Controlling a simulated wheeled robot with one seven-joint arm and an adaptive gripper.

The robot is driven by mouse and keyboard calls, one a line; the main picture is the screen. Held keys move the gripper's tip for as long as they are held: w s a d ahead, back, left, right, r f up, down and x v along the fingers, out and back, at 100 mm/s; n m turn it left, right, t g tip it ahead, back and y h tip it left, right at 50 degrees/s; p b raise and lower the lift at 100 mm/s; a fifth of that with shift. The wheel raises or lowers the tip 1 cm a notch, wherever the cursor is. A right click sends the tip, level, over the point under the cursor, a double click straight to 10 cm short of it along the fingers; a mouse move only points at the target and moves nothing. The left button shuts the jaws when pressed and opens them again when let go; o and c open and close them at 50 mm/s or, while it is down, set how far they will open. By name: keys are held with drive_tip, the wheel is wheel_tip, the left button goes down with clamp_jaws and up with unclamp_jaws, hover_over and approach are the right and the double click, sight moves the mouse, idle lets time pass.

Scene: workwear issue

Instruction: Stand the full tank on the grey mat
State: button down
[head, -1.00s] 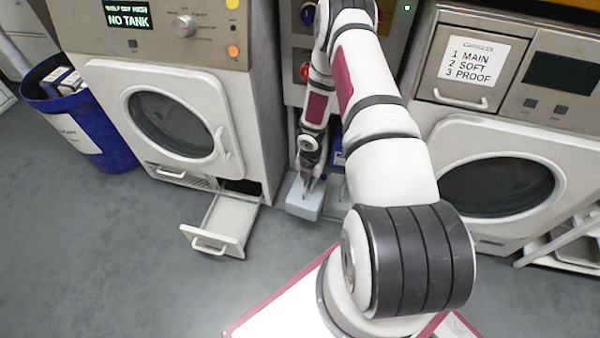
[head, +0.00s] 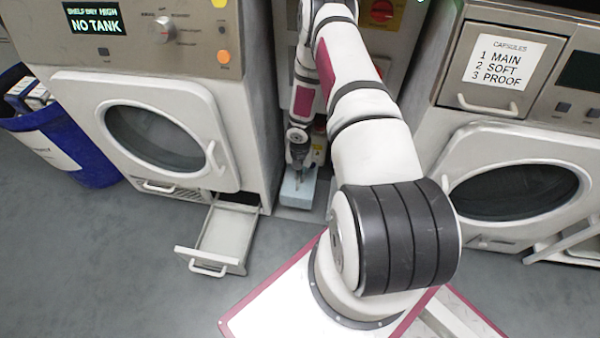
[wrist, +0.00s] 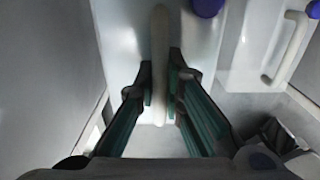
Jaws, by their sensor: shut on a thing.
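The tank (head: 297,191) is a pale blue-white box low in the gap between the two machines in the head view. My gripper (wrist: 161,85) is shut on its white bar handle (wrist: 159,50), with one finger on each side in the wrist view. The tank's pale top (wrist: 125,45) shows around the handle, with a blue-violet cap (wrist: 207,6) at the top edge. The tank looks upright. I cannot tell whether its base touches the floor. A flat grey patch (head: 293,213) shows just in front of it; I cannot tell whether this is the mat.
The left machine's drawer (head: 222,231) stands open beside the gap; its display (head: 96,19) reads "NO TANK". Another white container with a handle (wrist: 288,48) is close on the right in the wrist view. A blue bin (head: 65,145) stands at far left.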

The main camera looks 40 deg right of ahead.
drive_tip(key=shift+f+b, duration=1.4)
drive_tip(key=shift+f, duration=1.9)
drive_tip(key=shift+f, duration=0.3)
drive_tip(key=c, duration=1.6)
unclamp_jaws()
drive_tip(key=shift+f, duration=0.1)
wheel_tip(320, 180, up, 12)
drive_tip(key=shift+r, duration=0.1)
